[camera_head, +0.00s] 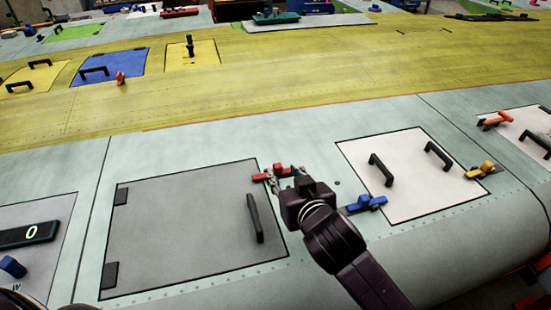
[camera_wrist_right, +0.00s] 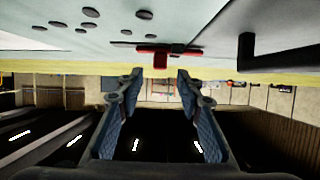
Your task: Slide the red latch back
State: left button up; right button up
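The red latch (camera_head: 260,177) sits at the right edge of the grey hatch panel (camera_head: 180,240) on the pale wing skin. It also shows in the right wrist view (camera_wrist_right: 160,59), ahead of my fingertips and roughly centred between them, with a small knob and a crossbar. My right gripper (camera_head: 284,177) is at the latch in the head view and partly covers it. Its two fingers (camera_wrist_right: 160,76) stand apart with nothing between them. Whether a finger touches the latch I cannot tell. My left gripper is not in view.
A black handle (camera_head: 255,218) stands on the grey hatch near my right gripper. A blue latch (camera_head: 366,203) and a white hatch (camera_head: 410,205) with two black handles lie to the right. A yellow latch (camera_head: 480,170) is farther right. Bare wing skin lies behind the latch.

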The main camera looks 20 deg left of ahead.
aim_at(279, 167)
jog(key=p+x, duration=0.1)
jog(key=x, duration=0.2)
jog(key=shift+w+a+f, duration=0.1)
jog(key=shift+w+a, duration=0.05)
jog(key=shift+w, duration=0.2)
jog(key=shift+x, duration=1.3)
jog(key=shift+f, duration=0.1)
jog(key=shift+a, duration=0.1)
jog(key=c, duration=0.5)
grip_shut()
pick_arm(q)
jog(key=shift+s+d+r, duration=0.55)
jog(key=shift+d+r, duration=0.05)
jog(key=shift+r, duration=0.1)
